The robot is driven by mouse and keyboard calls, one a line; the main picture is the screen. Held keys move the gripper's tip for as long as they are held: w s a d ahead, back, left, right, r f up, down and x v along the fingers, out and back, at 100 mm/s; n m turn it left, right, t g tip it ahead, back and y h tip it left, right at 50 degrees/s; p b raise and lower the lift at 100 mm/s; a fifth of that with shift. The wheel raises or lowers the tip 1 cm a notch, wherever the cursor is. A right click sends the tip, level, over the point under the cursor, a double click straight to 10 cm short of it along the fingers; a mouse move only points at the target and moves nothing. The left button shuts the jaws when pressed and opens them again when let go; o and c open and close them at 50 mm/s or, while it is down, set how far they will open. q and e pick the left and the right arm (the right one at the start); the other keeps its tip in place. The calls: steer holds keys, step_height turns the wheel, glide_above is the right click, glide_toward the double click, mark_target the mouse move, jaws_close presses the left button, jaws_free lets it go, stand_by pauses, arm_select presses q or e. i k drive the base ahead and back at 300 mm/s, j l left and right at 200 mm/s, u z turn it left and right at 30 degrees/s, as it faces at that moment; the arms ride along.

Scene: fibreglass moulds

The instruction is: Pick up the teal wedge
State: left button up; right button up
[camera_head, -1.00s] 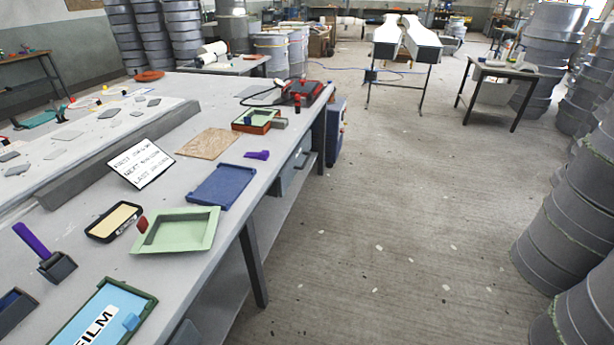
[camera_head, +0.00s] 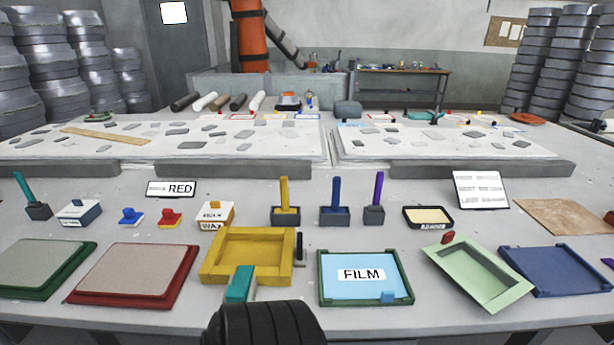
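A small teal block, which looks like the teal wedge (camera_head: 240,284), is in the head view at the lower middle. It is at the front edge of the yellow mould (camera_head: 213,268), with a thin grey piece close on its right. I cannot tell whether it touches the mould. A dark ridged round shape rises from the bottom edge just below it and hides the table there. Neither of my grippers can be made out in this view.
The green-framed FILM tray (camera_head: 408,280) is right of the yellow mould, and a red-edged mould (camera_head: 130,275) is left. Behind stand a yellow-handled brush (camera_head: 284,195) and a white WAX box (camera_head: 216,213). A pale green tray (camera_head: 480,272) is farther right.

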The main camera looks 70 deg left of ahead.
mark_target(238, 293)
steer(key=u, duration=2.85)
